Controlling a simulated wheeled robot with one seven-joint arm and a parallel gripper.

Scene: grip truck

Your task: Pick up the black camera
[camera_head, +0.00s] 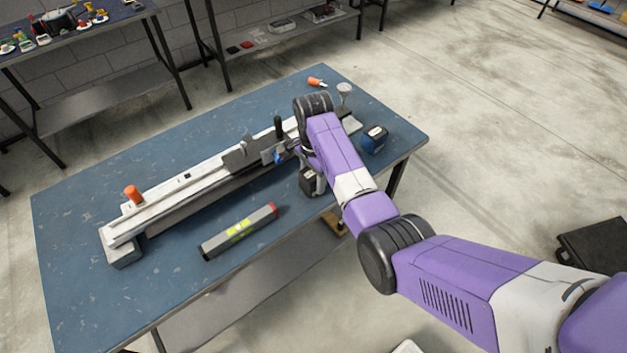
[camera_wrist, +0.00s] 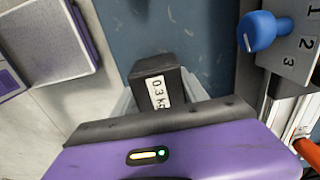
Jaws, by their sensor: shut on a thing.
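A small black block (camera_wrist: 154,84) with a white label reading about "0.3 kg" sits between the grey fingers of my gripper (camera_wrist: 160,95) in the wrist view. The fingers are on either side of it, shut on it. In the head view a dark block (camera_head: 312,182) shows just below my gripper (camera_head: 309,166), near the table's front edge. I cannot tell whether it touches the tabletop. No lens shows on it, and nothing else in view is clearly a black camera.
The blue table (camera_head: 75,215) carries a long metal rail (camera_head: 190,185), a grey level (camera_head: 239,231), a dark blue tape measure (camera_head: 374,139) and orange-handled items (camera_head: 132,194). A blue knob (camera_wrist: 257,31) and numbered plate (camera_wrist: 296,52) are close right of the block. The front-left tabletop is clear.

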